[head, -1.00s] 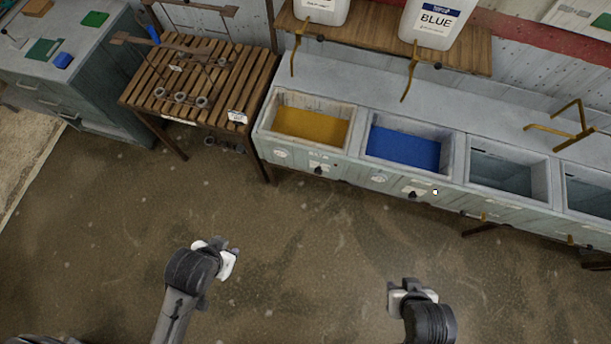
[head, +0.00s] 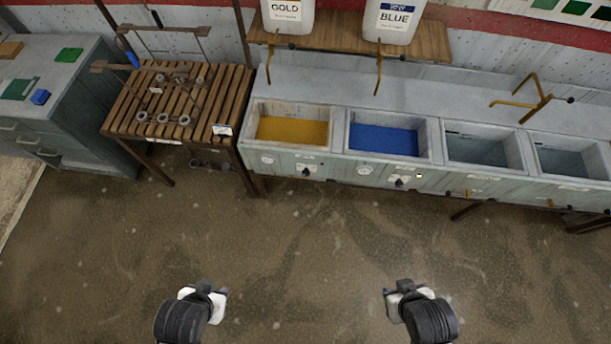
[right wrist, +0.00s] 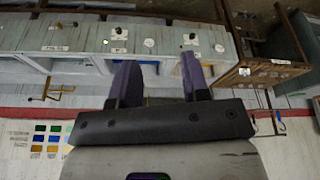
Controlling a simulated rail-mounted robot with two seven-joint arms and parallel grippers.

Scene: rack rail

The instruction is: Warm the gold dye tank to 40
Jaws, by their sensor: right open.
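The gold dye tank (head: 291,131) is the leftmost basin in the grey-green counter, filled with yellow-gold liquid. Below it on the front panel are a dark knob (head: 306,171) and a round white dial (head: 267,160); the dial reading is too small to make out. My right gripper (head: 392,298) is over the floor, well in front of the counter, apart from everything. In the right wrist view its two purple fingers (right wrist: 160,78) are spread with nothing between them. My left gripper (head: 218,300) is also low over the floor, to the left; its fingers are too small to judge.
The blue tank (head: 384,140) and two greyish tanks (head: 478,151) continue to the right. A slatted wooden table (head: 180,100) with metal frames stands left of the counter. Gold (head: 288,14) and blue (head: 394,20) jugs sit on a shelf above. The floor before the counter is clear.

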